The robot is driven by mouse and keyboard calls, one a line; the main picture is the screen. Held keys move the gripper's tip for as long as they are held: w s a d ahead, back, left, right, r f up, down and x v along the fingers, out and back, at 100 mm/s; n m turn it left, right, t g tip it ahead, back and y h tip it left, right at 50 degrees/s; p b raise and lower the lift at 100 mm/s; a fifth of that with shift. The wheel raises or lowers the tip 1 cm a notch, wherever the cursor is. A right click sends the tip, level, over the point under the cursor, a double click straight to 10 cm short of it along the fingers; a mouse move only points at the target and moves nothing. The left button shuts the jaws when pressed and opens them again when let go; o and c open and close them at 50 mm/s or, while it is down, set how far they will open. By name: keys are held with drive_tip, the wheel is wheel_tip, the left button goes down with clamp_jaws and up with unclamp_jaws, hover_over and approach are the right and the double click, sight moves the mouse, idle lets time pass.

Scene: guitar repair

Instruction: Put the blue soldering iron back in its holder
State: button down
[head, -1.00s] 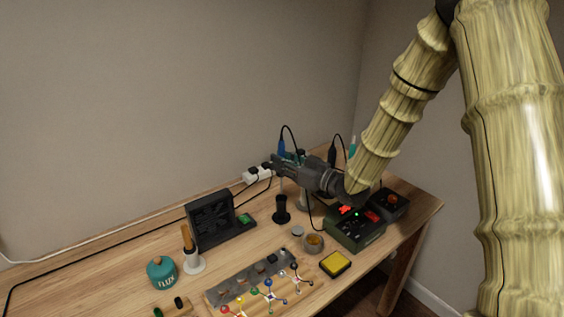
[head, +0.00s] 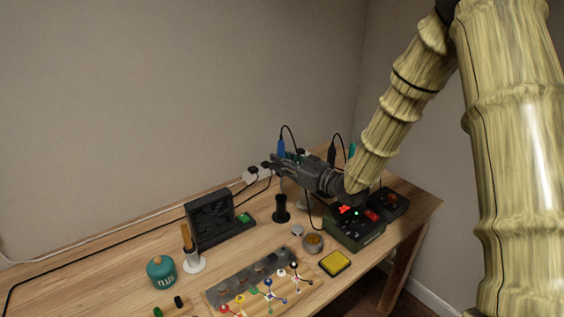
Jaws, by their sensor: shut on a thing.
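The blue soldering iron (head: 281,149) stands roughly upright at the back right of the bench, its cord looping over from the top. My gripper (head: 276,163) is shut on it from the right, and the fingers hide its lower part. A black upright holder with a flared base (head: 281,211) stands empty-looking on the bench below the gripper. A dark grip and a teal one (head: 351,150) rise behind my arm. I cannot tell from this view how high the iron's tip is.
A white power strip (head: 250,177) lies left of the gripper. A black fan unit (head: 210,220), a flux jar (head: 161,272) and a white stand (head: 194,263) are further left. A dark green station (head: 356,232) and yellow sponge (head: 335,263) are in front of my arm.

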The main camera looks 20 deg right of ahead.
drive_tip(key=shift+f+b, duration=1.1)
drive_tip(key=shift+f, duration=1.1)
drive_tip(key=shift+f+b, duration=0.8)
drive_tip(key=shift+f, duration=0.55)
drive_tip(key=shift+f+b, duration=0.45)
drive_tip(key=shift+f, duration=0.25)
drive_tip(key=c, duration=0.6)
unclamp_jaws()
drive_tip(key=shift+c, duration=0.2)
